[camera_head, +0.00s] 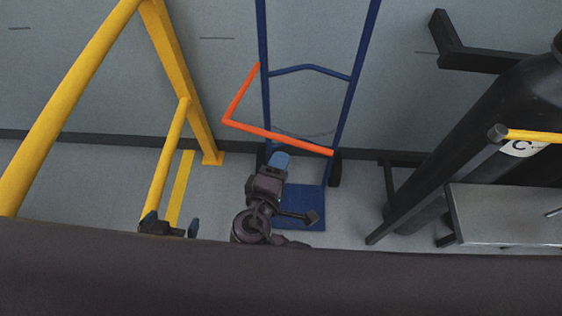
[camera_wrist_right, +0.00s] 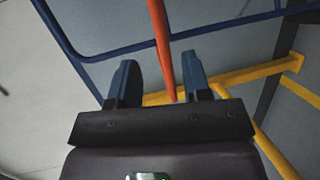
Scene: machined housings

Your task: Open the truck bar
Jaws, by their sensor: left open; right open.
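The truck bar (camera_head: 275,134) is an orange, bent bar on a blue hand truck (camera_head: 353,75). Its right end meets the truck's right upright, and its other arm runs up to the left upright. My right gripper (camera_head: 281,158) is open, just below the bar in the head view. In the right wrist view the bar (camera_wrist_right: 161,45) runs down the picture between the fingers of my right gripper (camera_wrist_right: 160,80); I cannot tell whether they touch it. My left gripper (camera_head: 171,224) is open and empty at the lower left, apart from the bar, partly hidden by my own dark body.
A yellow railing (camera_head: 180,75) stands left of the truck, near my left gripper. A large black cylinder (camera_head: 490,110) in a dark frame and a grey metal surface (camera_head: 505,215) are at the right. A thin chain crosses the truck behind the bar. The truck's blue foot plate (camera_head: 300,208) is on the floor.

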